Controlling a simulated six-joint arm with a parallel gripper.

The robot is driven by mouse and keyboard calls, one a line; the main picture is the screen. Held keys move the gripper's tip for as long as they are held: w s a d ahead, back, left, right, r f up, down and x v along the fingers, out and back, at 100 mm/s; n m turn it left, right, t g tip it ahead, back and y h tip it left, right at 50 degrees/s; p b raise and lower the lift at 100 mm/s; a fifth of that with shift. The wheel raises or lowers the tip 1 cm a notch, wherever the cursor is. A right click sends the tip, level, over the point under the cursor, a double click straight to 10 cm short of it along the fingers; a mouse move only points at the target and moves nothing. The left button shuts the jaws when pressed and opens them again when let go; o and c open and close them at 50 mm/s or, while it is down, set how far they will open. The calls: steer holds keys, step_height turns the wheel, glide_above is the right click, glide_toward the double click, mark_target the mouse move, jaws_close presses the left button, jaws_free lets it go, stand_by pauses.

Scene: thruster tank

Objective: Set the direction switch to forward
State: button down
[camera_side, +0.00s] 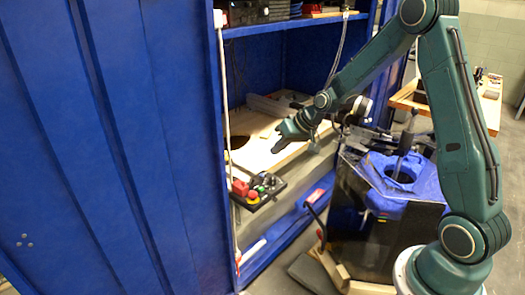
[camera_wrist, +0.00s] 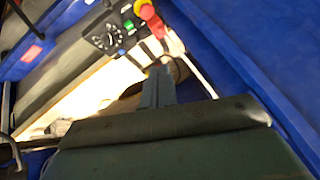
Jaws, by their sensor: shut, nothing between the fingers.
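A dark control box (camera_side: 268,196) stands out from the front of the blue cabinet in the side view, with red, yellow and green controls on it. In the wrist view the control panel (camera_wrist: 115,33) is near the top. It carries a black round knob with white marks (camera_wrist: 103,41), a green button (camera_wrist: 128,25) and a red button (camera_wrist: 145,9). I cannot tell for sure which control is the direction switch, nor its setting. My gripper (camera_side: 277,147) is above the box and apart from it. In the wrist view my gripper (camera_wrist: 160,72) is shut and empty, below the panel.
A wooden board (camera_side: 270,148) with a dark hole lies inside the blue cabinet (camera_side: 130,150), behind the box. The cabinet's open door is on the left. A black tank with a blue top (camera_side: 400,180) stands on the right. A workbench (camera_side: 465,105) is behind.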

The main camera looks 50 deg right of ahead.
steer(key=w+d+f+m, duration=0.1)
steer(key=d+f, duration=0.1)
steer(key=f, duration=0.3)
steer(key=w+d+f+m+t, duration=0.1)
steer(key=w+d+f, duration=0.1)
steer(key=f, duration=0.4)
steer(key=shift+d, duration=0.8)
steer(key=shift+w+f, duration=0.1)
steer(key=shift+f, duration=0.1)
steer(key=shift+x, duration=4.85)
steer(key=shift+w+a+r+m+g, duration=0.1)
steer(key=shift+w+r+m+g, duration=0.05)
steer(key=shift+g, duration=0.5)
steer(key=shift+w+a+r+m+g, duration=0.1)
steer(key=shift+w+r+m+g, duration=0.05)
steer(key=shift+g, duration=0.5)
